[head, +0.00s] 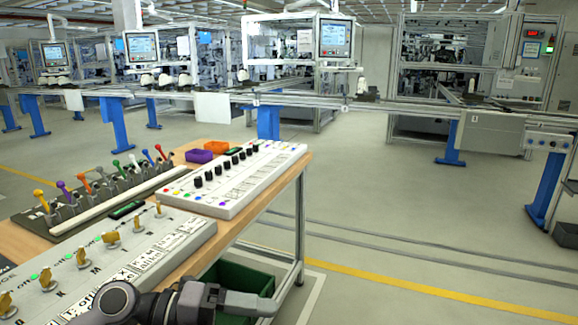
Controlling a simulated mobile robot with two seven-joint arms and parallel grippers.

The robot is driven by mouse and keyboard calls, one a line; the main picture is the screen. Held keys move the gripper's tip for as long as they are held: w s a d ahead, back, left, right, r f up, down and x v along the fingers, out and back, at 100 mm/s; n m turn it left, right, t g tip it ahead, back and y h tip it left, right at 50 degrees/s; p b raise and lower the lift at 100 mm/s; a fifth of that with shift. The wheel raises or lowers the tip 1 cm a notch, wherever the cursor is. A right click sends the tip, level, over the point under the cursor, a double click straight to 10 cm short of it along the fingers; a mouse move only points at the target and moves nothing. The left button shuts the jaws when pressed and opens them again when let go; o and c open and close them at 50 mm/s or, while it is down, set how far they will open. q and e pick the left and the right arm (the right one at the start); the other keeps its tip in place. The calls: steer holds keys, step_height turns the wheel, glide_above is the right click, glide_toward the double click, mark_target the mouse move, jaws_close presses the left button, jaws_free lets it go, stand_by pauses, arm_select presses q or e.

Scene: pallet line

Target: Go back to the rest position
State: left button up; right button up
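A dark grey jointed part of one of my arms (180,302) crosses the bottom edge, in front of the near corner of the workbench. I cannot tell which arm it is. The wooden workbench (290,170) carries a near white panel with yellow switches (190,228), a white panel with black knobs (262,160), and a dark rack with coloured levers (52,222). My arm part hides some of the near panel's lower edge.
A purple bin (199,156) and an orange bin (216,147) stand at the bench's back. A green crate (245,278) sits below the bench. A conveyor line on blue legs (548,190) crosses behind.

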arm_select(q)
steer(key=a+f+n+t+y+p, duration=0.2)
steer(key=a+f+n+t+y, duration=0.2)
steer(key=n+t, duration=0.6)
steer(key=a+f+n+t+y+p, duration=0.1)
steer(key=a+f+n+t+y, duration=0.35)
steer(key=n, duration=1.05)
steer(key=s+a+f+n+g+y, duration=0.2)
steer(key=s+a+f+n, duration=0.1)
steer(key=s+f, duration=0.4)
steer(key=s+a+f+n+g+y+p, duration=0.1)
steer(key=s+a+f+n+g+y, duration=0.2)
steer(key=s+f, duration=0.3)
step_height(320, 180, down, 2)
steer(key=shift+s+a+n+p, duration=0.3)
steer(key=shift+s+n, duration=0.1)
steer(key=shift+n, duration=0.2)
